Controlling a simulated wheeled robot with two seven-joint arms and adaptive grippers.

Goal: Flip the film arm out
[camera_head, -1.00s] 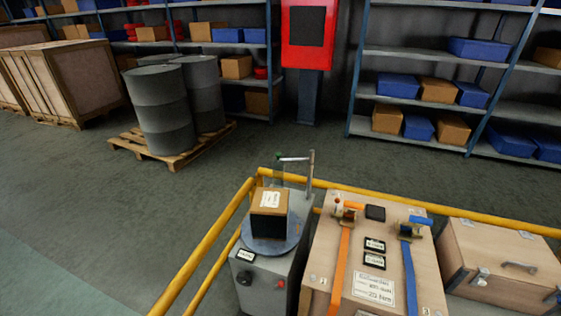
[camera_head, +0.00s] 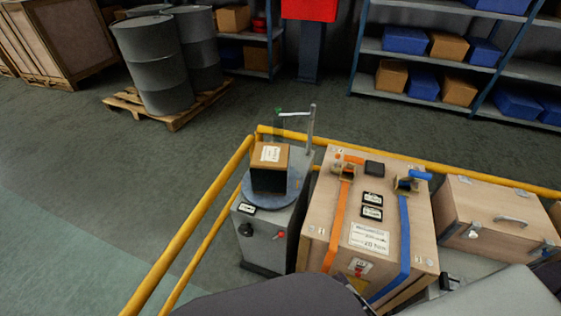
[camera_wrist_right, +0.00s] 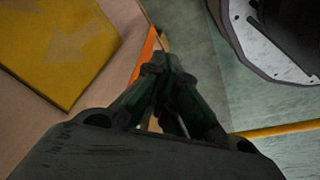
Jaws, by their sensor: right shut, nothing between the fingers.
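The film arm (camera_head: 294,114) is a thin pale bar with a green end, reaching left from the top of an upright grey post (camera_head: 311,128). The post stands at the back of a grey wrapping machine (camera_head: 268,232). On the machine's round blue-grey turntable (camera_head: 287,201) sits a brown and black box (camera_head: 269,167) with a white label. My right gripper (camera_wrist_right: 163,62) is shut and empty in the right wrist view, close to an orange strap. The film arm does not show in that view. My left gripper is not in view.
A wooden crate (camera_head: 331,213) with orange and blue straps stands right of the machine, with a smaller crate (camera_head: 496,218) beyond. Yellow rails (camera_head: 194,227) run left of and behind the machine. Drums (camera_head: 152,64) stand on a pallet at the back left. Floor between is clear.

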